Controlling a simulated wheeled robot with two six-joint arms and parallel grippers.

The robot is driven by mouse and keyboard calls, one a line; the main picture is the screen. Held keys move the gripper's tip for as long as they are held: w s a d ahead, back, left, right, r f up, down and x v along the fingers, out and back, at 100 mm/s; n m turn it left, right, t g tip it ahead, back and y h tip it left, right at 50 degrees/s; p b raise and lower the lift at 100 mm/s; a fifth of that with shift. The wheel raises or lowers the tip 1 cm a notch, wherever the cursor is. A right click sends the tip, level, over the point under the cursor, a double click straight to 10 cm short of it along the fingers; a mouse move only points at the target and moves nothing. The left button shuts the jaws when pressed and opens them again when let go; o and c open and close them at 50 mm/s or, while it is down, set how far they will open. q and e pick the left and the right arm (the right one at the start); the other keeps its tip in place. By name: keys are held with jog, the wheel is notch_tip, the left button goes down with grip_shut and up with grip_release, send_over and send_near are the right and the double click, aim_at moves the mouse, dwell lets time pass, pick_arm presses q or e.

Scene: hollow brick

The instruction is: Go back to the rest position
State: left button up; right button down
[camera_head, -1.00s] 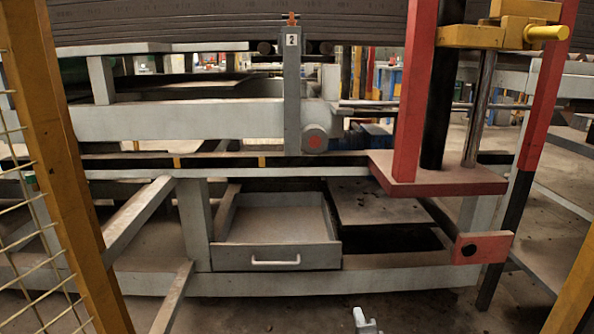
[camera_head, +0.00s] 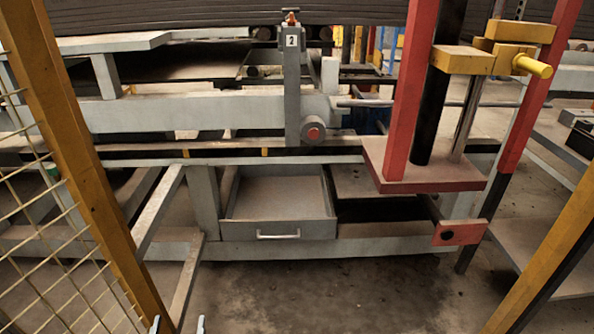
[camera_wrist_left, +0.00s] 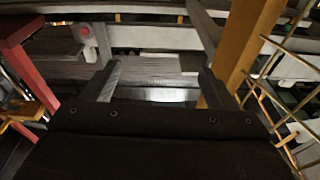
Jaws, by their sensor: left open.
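My left gripper (camera_head: 178,325) shows only as two grey fingertips at the bottom edge of the head view, left of centre. They stand apart with nothing between them. In the left wrist view my left gripper (camera_wrist_left: 158,85) has both fingers spread wide, and no object is held. The rest of that arm is outside the head view. My right gripper is in neither view.
A yellow post with wire mesh (camera_head: 95,180) stands close on the left. A grey machine with an open drawer (camera_head: 278,232) is ahead. A red post (camera_head: 404,90) and a slanting yellow post (camera_head: 545,265) stand to the right. The floor (camera_head: 330,295) between is clear.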

pick_arm(q)
jog(key=s+a+f+g+p, duration=0.3)
jog(key=s+f+g+p, duration=0.7)
jog(key=s+f+p, duration=0.4)
jog(key=s+a+f+g+p, duration=0.1)
jog(key=s+g+p, duration=0.3)
jog(key=s, duration=0.7)
jog(key=s+f+g+p, duration=0.2)
jog(key=s+g+p, duration=0.2)
jog(key=s, duration=0.8)
jog(key=shift+a+f+g, duration=0.25)
jog(key=shift+a+g, duration=0.1)
jog(key=shift+g, duration=0.05)
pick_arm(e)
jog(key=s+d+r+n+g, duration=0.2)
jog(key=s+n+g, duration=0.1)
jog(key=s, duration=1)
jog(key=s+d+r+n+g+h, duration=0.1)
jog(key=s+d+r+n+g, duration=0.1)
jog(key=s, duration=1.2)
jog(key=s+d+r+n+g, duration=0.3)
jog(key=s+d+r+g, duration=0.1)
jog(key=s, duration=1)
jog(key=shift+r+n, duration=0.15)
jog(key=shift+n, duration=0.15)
pick_arm(q)
jog(key=shift+s, duration=0.1)
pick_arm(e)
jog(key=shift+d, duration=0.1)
